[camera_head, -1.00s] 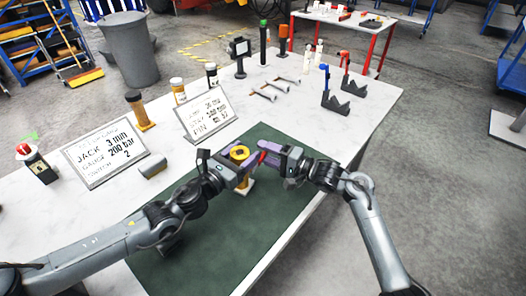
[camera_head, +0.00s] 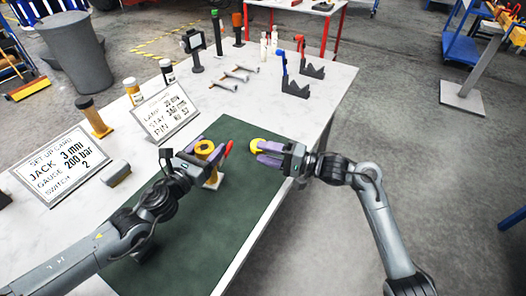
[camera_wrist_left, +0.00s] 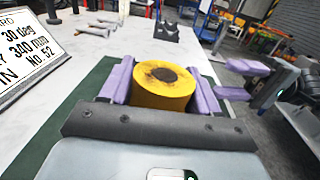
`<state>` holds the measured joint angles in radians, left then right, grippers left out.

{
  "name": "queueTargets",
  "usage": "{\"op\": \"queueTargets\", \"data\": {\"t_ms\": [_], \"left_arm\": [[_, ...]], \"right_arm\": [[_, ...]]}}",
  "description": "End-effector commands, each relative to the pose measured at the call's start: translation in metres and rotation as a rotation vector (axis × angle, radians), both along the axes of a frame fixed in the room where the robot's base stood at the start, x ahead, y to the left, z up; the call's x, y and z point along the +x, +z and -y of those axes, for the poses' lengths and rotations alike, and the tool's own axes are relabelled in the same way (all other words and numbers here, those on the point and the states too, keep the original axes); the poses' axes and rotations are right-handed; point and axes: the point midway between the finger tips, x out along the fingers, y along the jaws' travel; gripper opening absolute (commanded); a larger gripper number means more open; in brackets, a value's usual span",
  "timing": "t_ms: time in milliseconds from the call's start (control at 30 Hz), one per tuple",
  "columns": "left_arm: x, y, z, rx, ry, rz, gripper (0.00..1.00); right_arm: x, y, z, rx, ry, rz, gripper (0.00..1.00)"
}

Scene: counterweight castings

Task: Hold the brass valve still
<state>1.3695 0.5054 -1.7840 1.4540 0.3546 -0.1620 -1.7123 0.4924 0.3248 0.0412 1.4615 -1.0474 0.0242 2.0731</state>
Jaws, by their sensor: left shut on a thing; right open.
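The brass valve (camera_head: 204,147) is a yellow cylinder with a dark centre on top. It stands upright over the green mat, above a pale block (camera_head: 214,182). My left gripper (camera_head: 206,152) is shut on it; in the left wrist view the purple fingers lie on both sides of the valve (camera_wrist_left: 163,88). A red piece (camera_head: 228,148) shows just right of the left fingers. My right gripper (camera_head: 264,153) is open, to the right of the valve and apart from it. A yellow rounded thing (camera_head: 256,145) shows at its fingertips; I cannot tell whether they touch it.
Two sign cards (camera_head: 62,163) and (camera_head: 165,115) stand left and behind. Bottles, a grey block (camera_head: 115,174), several bolt-like parts and dark V-shaped stands (camera_head: 295,88) lie around the table. The front of the green mat (camera_head: 200,240) is clear.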

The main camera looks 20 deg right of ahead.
Motion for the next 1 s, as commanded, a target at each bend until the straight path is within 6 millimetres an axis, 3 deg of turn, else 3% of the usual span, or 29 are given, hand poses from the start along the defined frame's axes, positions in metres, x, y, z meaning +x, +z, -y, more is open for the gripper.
{"op": "queueTargets", "data": {"t_ms": [33, 167, 200, 367, 733, 1000], "left_arm": [[-0.003, -0.009, 0.003, 0.009, -0.008, -0.013, 0.03], [-0.003, -0.009, 0.003, 0.009, -0.008, -0.013, 0.03], [-0.003, -0.009, 0.002, 0.01, -0.008, -0.014, 0.64], [-0.003, -0.007, 0.002, 0.007, -0.006, -0.01, 0.89], [-0.002, -0.003, -0.001, 0.003, -0.001, -0.004, 0.91], [-0.024, -0.002, -0.023, 0.001, -0.001, -0.006, 0.91]], "right_arm": [[0.0, -0.001, 0.0, 0.0, 0.0, 0.0, 0.47], [0.0, -0.001, 0.0, 0.0, 0.0, 0.0, 0.47], [0.0, -0.001, 0.0, 0.0, 0.0, 0.0, 0.47], [0.0, -0.001, 0.0, 0.0, 0.0, 0.0, 0.47], [0.0, 0.0, 0.0, 0.0, 0.0, 0.0, 0.47], [0.0, 0.0, 0.0, 0.0, 0.0, 0.0, 0.47]]}}
